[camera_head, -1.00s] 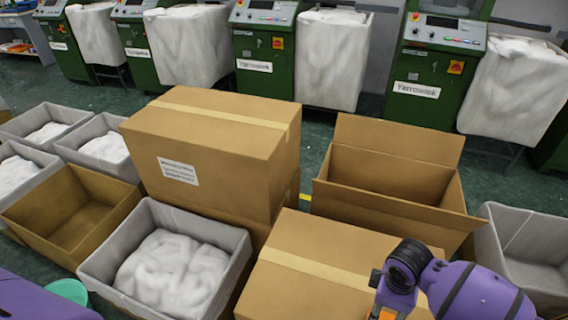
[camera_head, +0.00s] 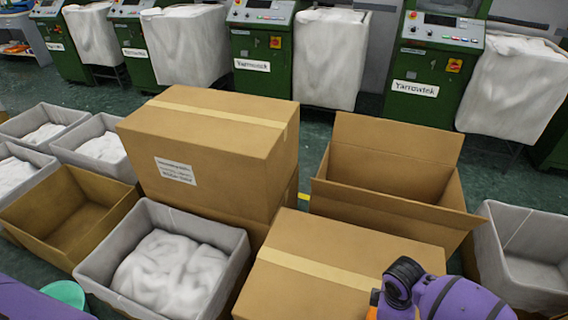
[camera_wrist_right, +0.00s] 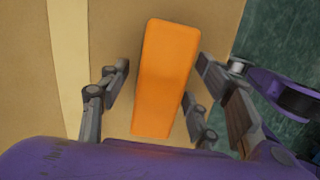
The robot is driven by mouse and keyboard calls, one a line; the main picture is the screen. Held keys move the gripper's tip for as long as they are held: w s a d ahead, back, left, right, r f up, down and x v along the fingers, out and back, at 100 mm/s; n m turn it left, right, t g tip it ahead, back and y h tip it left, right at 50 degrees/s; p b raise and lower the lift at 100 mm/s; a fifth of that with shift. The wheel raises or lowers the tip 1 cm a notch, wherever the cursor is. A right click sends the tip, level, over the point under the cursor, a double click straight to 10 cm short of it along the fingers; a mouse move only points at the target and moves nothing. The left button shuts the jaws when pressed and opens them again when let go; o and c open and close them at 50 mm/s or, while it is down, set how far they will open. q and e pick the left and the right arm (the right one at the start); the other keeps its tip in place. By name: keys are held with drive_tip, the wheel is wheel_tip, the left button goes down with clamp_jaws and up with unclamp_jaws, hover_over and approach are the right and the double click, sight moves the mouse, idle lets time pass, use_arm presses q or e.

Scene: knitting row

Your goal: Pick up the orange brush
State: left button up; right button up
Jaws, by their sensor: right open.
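The orange brush (camera_wrist_right: 165,75) shows in the right wrist view as a long orange block on the brown cardboard of a taped box. My right gripper (camera_wrist_right: 160,85) is open, with its grey fingers on both sides of the brush and small gaps between. In the head view, a bit of orange shows at the left of my purple right arm, over the closed box (camera_head: 340,250) at front right; most of the brush is hidden there. Whether the fingers touch the box is unclear. My left gripper is out of view.
A tall closed box (camera_head: 215,135) stands at the centre, an open empty box (camera_head: 390,175) behind the front box. Grey bins (camera_head: 235,240) stand left and right, some with white material. A green round thing (camera_head: 65,293) is at lower left. Green machines (camera_head: 262,60) line the back.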

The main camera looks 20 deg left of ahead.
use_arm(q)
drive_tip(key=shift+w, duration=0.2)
use_arm(e)
drive_tip(key=shift+c, duration=0.5)
drive_tip(key=c, duration=1.2)
drive_tip(key=shift+r, duration=0.45)
wheel_tip(320, 180, up, 2)
drive_tip(key=shift+w+r+p, duration=0.1)
drive_tip(key=shift+r+p, duration=0.15)
drive_tip(key=shift+p, duration=0.05)
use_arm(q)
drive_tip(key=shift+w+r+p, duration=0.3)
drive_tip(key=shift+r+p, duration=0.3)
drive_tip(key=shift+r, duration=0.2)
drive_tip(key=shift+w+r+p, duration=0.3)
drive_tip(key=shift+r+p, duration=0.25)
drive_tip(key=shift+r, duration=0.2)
use_arm(e)
drive_tip(key=s+d+r, duration=0.3)
drive_tip(key=s+r, duration=0.6)
drive_tip(key=s, duration=0.5)
drive_tip(key=shift+r, duration=0.35)
